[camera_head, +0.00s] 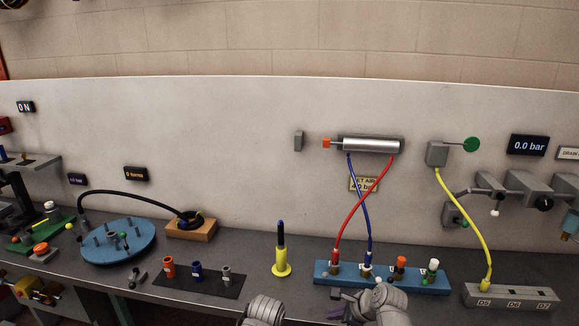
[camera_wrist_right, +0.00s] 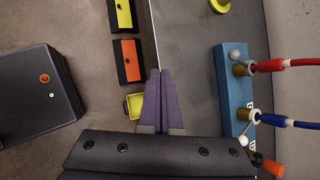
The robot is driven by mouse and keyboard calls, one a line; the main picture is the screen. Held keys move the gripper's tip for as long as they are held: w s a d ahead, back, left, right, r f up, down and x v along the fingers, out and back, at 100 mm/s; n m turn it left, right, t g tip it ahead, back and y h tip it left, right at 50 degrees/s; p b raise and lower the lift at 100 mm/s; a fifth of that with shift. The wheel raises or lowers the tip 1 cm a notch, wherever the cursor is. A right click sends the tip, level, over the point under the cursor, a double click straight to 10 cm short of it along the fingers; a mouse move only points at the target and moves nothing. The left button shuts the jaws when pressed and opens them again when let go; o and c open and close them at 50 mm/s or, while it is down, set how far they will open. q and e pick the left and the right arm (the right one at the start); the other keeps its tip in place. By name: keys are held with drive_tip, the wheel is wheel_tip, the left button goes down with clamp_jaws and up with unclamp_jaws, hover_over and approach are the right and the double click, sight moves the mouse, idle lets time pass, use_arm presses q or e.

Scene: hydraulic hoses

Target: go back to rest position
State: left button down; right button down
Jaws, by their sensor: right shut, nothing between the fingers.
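My right gripper (camera_head: 345,303) is at the bottom of the head view, just in front of the blue valve block (camera_head: 425,285). In the right wrist view its purple fingers (camera_wrist_right: 158,88) lie together, shut and empty, beside the blue block (camera_wrist_right: 232,95) and apart from it. A red hose (camera_head: 362,205) and a blue hose (camera_head: 361,200) run from the block up to a silver cylinder (camera_head: 368,144) on the wall panel, crossing on the way. Grey rounded parts of mine show at the bottom centre. My left gripper's fingers are not visible.
A grey block (camera_head: 512,297) with a yellow hose (camera_head: 459,220) stands at right. A yellow stand (camera_head: 282,268) is at centre. A dark tray (camera_head: 205,287) of fittings and a blue round plate (camera_head: 118,243) are at left. Drawers (camera_wrist_right: 127,60) are below the bench edge.

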drive_tip(key=s+a+f+n+g+h, duration=0.2)
drive_tip(key=s+n, duration=0.4)
drive_tip(key=n, duration=0.6)
drive_tip(key=s+a+f+n+g+h, duration=0.2)
drive_tip(key=s+a+n+g+h, duration=0.2)
drive_tip(key=n, duration=0.9)
drive_tip(key=s+a, duration=0.1)
drive_tip(key=s, duration=0.2)
drive_tip(key=shift+a+f+n, duration=0.15)
drive_tip(key=shift+f+n, duration=0.1)
drive_tip(key=shift+n, duration=0.05)
drive_tip(key=shift+s, duration=0.1)
